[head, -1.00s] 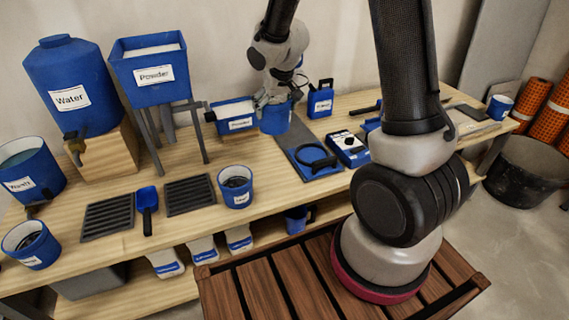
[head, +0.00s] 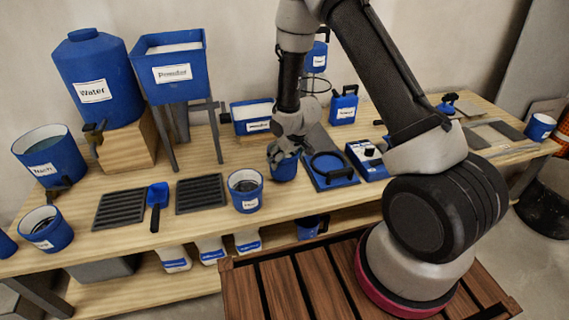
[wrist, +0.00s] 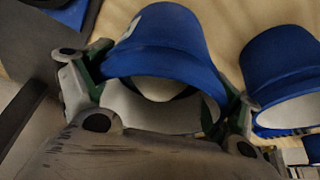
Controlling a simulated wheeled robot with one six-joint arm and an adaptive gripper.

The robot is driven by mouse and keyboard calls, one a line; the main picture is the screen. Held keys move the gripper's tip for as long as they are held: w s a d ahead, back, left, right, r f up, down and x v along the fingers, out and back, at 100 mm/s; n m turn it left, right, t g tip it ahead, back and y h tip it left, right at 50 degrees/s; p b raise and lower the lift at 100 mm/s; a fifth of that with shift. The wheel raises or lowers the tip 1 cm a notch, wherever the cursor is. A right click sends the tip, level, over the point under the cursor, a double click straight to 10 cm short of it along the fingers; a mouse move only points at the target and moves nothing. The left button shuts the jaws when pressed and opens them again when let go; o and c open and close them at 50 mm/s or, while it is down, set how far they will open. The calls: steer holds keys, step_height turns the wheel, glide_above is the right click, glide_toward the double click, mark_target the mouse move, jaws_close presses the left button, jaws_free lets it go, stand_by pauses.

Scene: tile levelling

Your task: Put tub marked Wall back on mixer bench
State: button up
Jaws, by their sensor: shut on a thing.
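My gripper (head: 284,150) is shut on a blue tub (head: 284,170) with a pale inside, at the front middle of the mixer bench (head: 110,238). In the wrist view the fingers (wrist: 160,105) clasp opposite sides of the held tub's rim (wrist: 160,62). Only a corner of its white label shows, so I cannot read it. I cannot tell whether its base touches the bench. A second blue tub (head: 246,190) with a small unreadable label stands just left of it; it also appears at the right of the wrist view (wrist: 283,75).
Left are two dark grates (head: 201,194), a blue scoop (head: 156,206) and the Water tank (head: 95,80). Behind is a labelled blue box (head: 251,117). Right of the held tub are a mat with a black ring (head: 331,167) and a blue-and-white device (head: 367,158).

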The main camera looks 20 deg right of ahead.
steer(key=shift+f, duration=1.3)
steer(key=shift+f, duration=0.15)
steer(key=o, duration=1.6)
steer(key=shift+o, duration=0.2)
